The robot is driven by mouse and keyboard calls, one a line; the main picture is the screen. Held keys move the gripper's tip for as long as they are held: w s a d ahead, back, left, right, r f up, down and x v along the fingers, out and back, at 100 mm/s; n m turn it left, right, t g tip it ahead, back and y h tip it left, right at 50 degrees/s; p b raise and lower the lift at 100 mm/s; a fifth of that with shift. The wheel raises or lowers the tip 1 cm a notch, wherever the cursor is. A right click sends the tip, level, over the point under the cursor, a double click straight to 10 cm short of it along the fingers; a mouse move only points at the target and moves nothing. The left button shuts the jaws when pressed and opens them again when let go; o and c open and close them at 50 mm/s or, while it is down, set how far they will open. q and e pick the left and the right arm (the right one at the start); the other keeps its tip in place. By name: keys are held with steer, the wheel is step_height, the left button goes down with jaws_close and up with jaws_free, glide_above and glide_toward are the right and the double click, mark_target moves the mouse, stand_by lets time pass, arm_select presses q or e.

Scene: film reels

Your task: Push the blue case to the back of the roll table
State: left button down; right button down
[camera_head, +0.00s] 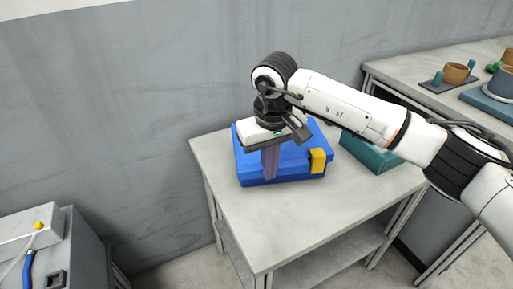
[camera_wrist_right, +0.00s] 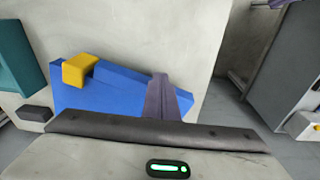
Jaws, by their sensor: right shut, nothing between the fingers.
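The blue case (camera_head: 293,170) with a yellow latch (camera_head: 317,161) lies flat on the grey roll table (camera_head: 290,222), toward its far end near the wall. It also shows in the right wrist view (camera_wrist_right: 100,100), partly hidden by my gripper's dark body. My right gripper (camera_head: 270,168) points down with its fingers shut and empty, overlapping the case's near side, left of the latch. The fingers (camera_wrist_right: 160,98) show against the blue case in the right wrist view too. I cannot tell whether they touch it. My left gripper is not in view.
A teal case (camera_head: 368,152) lies on the table just right of the blue case, partly under my right arm. A grey wall (camera_head: 110,110) stands behind. The table's near part is clear. Another table (camera_head: 440,68) at the right holds cups and trays. A grey unit (camera_head: 70,250) stands at lower left.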

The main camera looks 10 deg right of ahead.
mark_target(258, 155)
steer(key=shift+w+a, duration=0.25)
steer(key=shift+w, duration=0.8)
steer(key=shift+w+a+b, duration=0.15)
steer(key=shift+w+b, duration=0.05)
steer(key=shift+w, duration=0.3)
steer(key=shift+w+a+b, duration=0.15)
steer(key=shift+w, duration=0.35)
steer(key=shift+w+a, duration=0.3)
steer(key=shift+w, duration=0.65)
steer(key=shift+w+a, duration=0.1)
steer(key=shift+w, duration=0.25)
steer(key=shift+s+d, duration=0.25)
steer(key=shift+s, duration=0.3)
steer(key=shift+s+d+p, duration=0.15)
steer(key=shift+s+p, duration=0.15)
steer(key=shift+s, duration=0.65)
